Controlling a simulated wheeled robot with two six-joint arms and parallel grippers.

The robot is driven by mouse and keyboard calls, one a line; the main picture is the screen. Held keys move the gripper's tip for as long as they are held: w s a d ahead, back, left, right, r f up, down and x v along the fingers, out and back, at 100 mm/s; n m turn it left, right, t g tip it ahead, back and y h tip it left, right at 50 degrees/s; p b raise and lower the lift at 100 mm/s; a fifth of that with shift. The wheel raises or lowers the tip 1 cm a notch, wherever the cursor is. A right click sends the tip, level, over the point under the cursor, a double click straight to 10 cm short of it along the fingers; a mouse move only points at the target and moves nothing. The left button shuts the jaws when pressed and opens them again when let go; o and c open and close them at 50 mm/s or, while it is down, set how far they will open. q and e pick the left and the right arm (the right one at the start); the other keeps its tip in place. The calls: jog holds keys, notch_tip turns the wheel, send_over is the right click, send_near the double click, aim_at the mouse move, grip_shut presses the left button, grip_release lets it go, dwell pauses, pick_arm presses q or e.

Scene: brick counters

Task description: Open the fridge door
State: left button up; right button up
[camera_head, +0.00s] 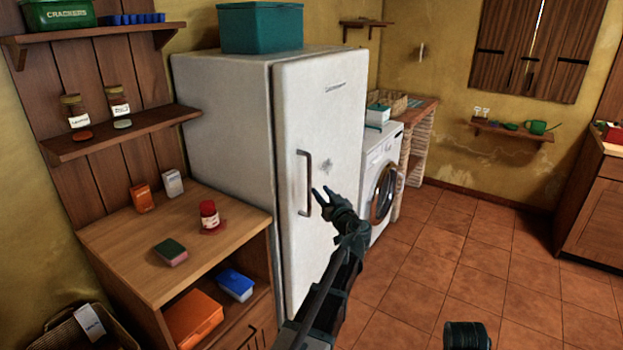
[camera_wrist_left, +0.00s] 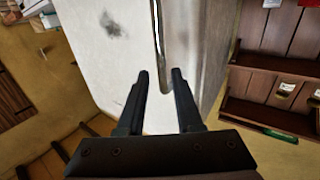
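The white fridge (camera_head: 320,110) stands left of centre in the head view with its door closed. Its dark vertical handle (camera_head: 304,183) is on the left part of the door. My left gripper (camera_head: 321,195) is open just right of the handle's lower half, its fingers pointing toward the door. In the left wrist view the handle (camera_wrist_left: 157,35) runs down from the top, ending between and just beyond the spread fingertips (camera_wrist_left: 161,78). The gripper holds nothing; I cannot tell whether it touches the handle.
A wooden counter (camera_head: 130,240) with a red jar (camera_head: 209,215) and a sponge (camera_head: 170,251) stands left of the fridge. A washing machine (camera_head: 378,180) stands to its right. The tiled floor (camera_head: 450,250) in front is clear.

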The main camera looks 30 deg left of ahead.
aim_at(310, 179)
pick_arm(q)
jog(key=x, duration=1)
jog(key=shift+w+a, duration=0.2)
jog(key=shift+a, duration=0.05)
grip_shut()
dwell(1.0)
